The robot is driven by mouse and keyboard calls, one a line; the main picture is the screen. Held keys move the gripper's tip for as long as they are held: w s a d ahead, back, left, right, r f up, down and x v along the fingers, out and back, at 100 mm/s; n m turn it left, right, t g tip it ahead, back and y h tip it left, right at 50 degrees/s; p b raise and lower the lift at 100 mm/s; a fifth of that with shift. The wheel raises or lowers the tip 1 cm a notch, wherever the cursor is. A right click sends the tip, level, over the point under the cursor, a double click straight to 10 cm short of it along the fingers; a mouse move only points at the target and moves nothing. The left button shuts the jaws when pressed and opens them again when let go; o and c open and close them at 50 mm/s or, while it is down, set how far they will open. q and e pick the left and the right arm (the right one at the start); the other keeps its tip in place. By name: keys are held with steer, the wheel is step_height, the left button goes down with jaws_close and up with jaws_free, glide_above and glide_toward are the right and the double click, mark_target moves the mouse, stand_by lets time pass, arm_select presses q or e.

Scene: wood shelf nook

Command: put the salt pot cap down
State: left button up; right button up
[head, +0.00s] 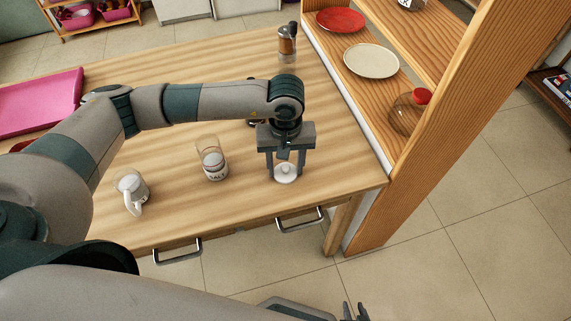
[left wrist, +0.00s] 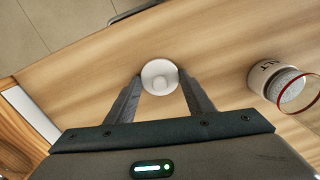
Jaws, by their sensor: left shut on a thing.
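The salt pot cap (head: 285,173) is a round white lid with a small knob. My left gripper (head: 285,178) is shut on it near the table's front right corner. In the left wrist view the cap (left wrist: 160,77) sits between the two fingertips (left wrist: 161,88). I cannot tell whether its underside touches the table. The salt pot (head: 212,162), a glass jar with a lettered label, stands uncapped to the left of the gripper. It also shows in the left wrist view (left wrist: 285,86). My right gripper (head: 355,312) is at the bottom edge, partly cut off, its fingers apart and empty.
The wooden table (head: 180,215) has bare room around the cap and pot. A white mug (head: 131,184) stands at the left front. A pepper mill (head: 287,45) stands at the back. A pink tray (head: 40,105) lies far left. The wooden shelf (head: 385,110) holds plates and a red-lidded jar (head: 410,112).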

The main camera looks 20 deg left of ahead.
mark_target(286, 167)
arm_select(q)
steer(key=shift+f, duration=0.1)
steer(key=o, duration=1)
arm_select(e)
steer(key=shift+d+f, duration=0.1)
steer(key=shift+d, duration=0.15)
arm_select(q)
steer(key=shift+r, duration=0.4)
step_height(286, 167, up, 12)
steer(key=b, duration=0.2)
steer(key=shift+f+b, duration=0.2)
steer(key=shift+b, duration=0.1)
arm_select(e)
steer(key=shift+s+d+f+g+h, duration=0.15)
steer(key=shift+s+d+f+g, duration=0.25)
steer(key=shift+d+f+g, duration=0.15)
steer(key=shift+s+d+f+g+h, duration=0.15)
steer(key=shift+s+d+f+g, duration=0.25)
steer(key=shift+d+f+g, duration=0.15)
